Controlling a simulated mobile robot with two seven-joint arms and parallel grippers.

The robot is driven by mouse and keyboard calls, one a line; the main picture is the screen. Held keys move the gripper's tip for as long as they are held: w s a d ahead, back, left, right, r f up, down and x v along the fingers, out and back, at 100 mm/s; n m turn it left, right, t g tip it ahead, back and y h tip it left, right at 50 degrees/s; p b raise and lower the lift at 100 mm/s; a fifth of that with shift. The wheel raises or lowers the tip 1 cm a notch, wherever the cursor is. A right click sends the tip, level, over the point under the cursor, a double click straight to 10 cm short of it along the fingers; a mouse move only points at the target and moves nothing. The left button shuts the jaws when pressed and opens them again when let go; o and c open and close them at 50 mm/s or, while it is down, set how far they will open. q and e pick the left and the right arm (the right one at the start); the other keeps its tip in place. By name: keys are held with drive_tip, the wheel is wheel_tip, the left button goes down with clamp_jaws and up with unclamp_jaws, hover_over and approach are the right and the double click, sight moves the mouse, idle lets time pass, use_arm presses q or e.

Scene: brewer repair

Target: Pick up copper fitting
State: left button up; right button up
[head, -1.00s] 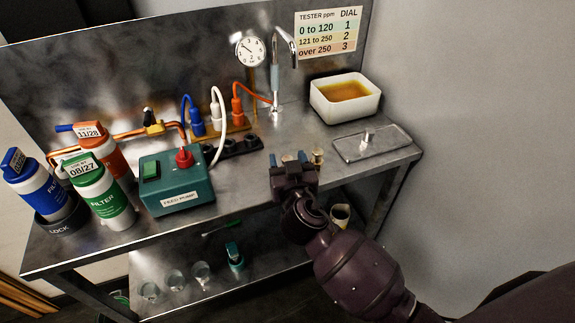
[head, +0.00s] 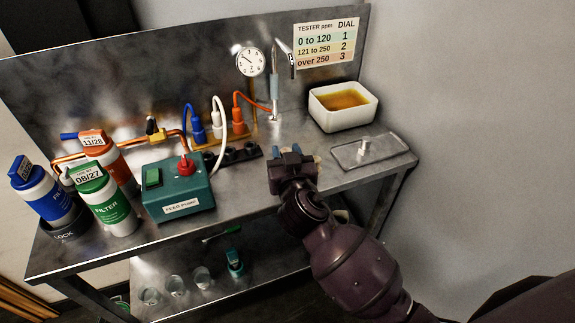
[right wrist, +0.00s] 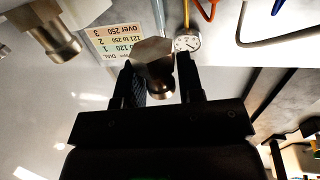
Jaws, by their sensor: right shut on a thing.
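My right gripper (head: 290,156) is over the right front part of the steel bench. In the right wrist view its two dark fingers (right wrist: 159,66) are shut on the copper fitting (right wrist: 153,52), which has a pale faceted top and a darker metallic stem. My left gripper is in neither view.
A teal feed pump (head: 178,193) stands left of the gripper. Filters (head: 112,212) stand at far left. A tap (head: 274,85) rises at the back.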

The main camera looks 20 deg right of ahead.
use_arm(q)
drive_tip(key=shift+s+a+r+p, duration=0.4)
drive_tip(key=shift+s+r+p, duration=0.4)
drive_tip(key=shift+p, duration=0.75)
use_arm(e)
wheel_tip(320, 180, up, 15)
drive_tip(key=shift+r, duration=0.2)
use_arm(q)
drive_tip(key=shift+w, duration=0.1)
